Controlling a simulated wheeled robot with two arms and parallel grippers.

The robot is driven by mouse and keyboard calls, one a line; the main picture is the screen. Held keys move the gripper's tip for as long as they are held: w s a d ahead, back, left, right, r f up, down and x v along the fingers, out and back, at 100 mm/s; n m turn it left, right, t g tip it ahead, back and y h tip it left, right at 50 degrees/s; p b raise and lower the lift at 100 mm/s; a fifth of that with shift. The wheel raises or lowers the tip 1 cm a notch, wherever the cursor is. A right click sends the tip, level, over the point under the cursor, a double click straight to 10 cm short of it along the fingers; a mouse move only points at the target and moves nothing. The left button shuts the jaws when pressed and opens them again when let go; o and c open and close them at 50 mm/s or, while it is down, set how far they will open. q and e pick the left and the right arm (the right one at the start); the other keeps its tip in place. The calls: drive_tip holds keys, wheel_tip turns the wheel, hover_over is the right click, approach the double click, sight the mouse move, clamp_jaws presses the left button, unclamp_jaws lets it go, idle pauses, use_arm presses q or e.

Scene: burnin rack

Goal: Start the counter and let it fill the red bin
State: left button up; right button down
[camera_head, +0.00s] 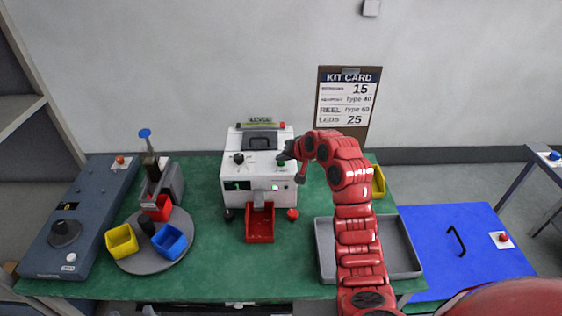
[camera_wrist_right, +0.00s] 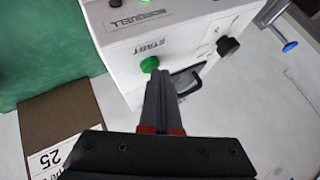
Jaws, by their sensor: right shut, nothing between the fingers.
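The counter (camera_head: 232,172) is a white box on the green table with a green-lit display on its front. Its green START button (camera_head: 281,163) shows large in the right wrist view (camera_wrist_right: 149,64). My right gripper (camera_head: 285,157) is shut and empty; its fingertips (camera_wrist_right: 158,78) are at or just beside the button, and I cannot tell if they touch. A red open bin (camera_head: 260,236) sits under the counter's front outlet and looks empty. A smaller red bin (camera_head: 157,212) stands on the grey turntable at left. My left gripper is not in view.
The turntable (camera_head: 135,263) also holds yellow (camera_head: 121,241) and blue (camera_head: 171,241) bins and a black cup. A grey tray (camera_head: 403,262) lies right of centre, under my right arm. A kit card (camera_head: 346,100) hangs behind. A black knob (camera_wrist_right: 228,46) is near the button.

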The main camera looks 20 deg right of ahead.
sight(283, 165)
drive_tip(key=shift+r, duration=0.85)
drive_tip(key=shift+r, duration=0.1)
drive_tip(key=shift+r+p, duration=0.65)
drive_tip(key=shift+r, duration=1.75)
